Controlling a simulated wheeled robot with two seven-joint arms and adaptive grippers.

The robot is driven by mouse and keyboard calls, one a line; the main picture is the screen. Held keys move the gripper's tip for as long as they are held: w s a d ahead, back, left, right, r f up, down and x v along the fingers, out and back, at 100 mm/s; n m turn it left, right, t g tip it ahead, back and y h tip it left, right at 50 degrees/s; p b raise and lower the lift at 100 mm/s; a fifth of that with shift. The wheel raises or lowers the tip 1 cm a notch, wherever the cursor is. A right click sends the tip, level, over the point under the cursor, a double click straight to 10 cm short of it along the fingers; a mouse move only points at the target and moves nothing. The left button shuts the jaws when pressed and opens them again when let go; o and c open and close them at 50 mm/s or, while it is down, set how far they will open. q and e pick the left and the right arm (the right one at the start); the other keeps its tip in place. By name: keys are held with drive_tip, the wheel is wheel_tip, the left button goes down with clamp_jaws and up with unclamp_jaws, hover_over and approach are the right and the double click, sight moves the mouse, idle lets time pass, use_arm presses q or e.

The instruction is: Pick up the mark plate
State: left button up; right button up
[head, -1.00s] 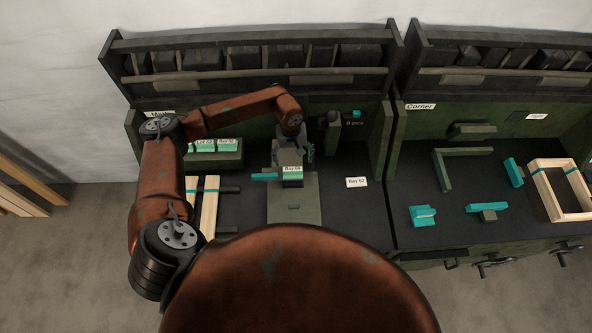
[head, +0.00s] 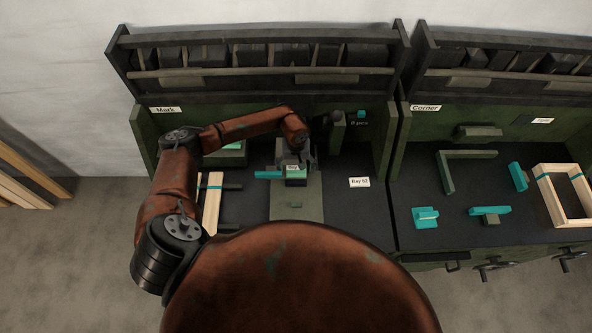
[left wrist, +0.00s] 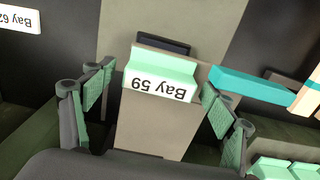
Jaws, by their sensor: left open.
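The mark plate is a mint-green block with a white label reading "Bay 59" (left wrist: 160,83). In the head view the plate (head: 296,172) stands on the grey-green board (head: 297,208) at the left station. My left gripper (left wrist: 160,108) is open, with one mint-padded finger on each side of the plate and visible gaps between. In the head view the left gripper (head: 294,158) is just behind and over the plate, covering part of its label. My right gripper is not in view.
A teal bar (head: 267,174) lies just left of the plate, close to the left finger in the head view. A pale wooden slat (head: 213,205) lies farther left. A "Bay 62" label (head: 359,182) is on the dark bench. A wooden frame (head: 546,200) is far right.

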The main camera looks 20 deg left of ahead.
sight(296, 167)
use_arm(q)
drive_tip(key=shift+c, duration=0.4)
drive_tip(key=c, duration=1.3)
drive_tip(key=shift+o, duration=0.2)
drive_tip(key=shift+r, duration=0.1)
drive_tip(key=shift+w+r+b, duration=0.1)
drive_tip(key=shift+r+b, duration=0.2)
drive_tip(key=shift+r, duration=0.2)
wheel_tip(296, 167, up, 2)
drive_tip(key=shift+r+b, duration=0.1)
drive_tip(key=shift+b, duration=0.35)
drive_tip(key=s+d+r+b, duration=0.2)
drive_tip(key=s+d+r, duration=0.2)
drive_tip(key=s+r, duration=0.8)
drive_tip(key=shift+w+r+m+b, duration=0.4)
drive_tip(key=shift+m+b, duration=0.15)
drive_tip(key=shift+m, duration=0.3)
drive_tip(key=shift+w+r+m+b, duration=0.45)
drive_tip(key=shift+m+b, duration=0.05)
drive_tip(key=shift+m, duration=0.4)
drive_tip(key=shift+w+r+m+b, duration=0.4)
drive_tip(key=shift+m+b, duration=0.15)
drive_tip(key=shift+m, duration=0.3)
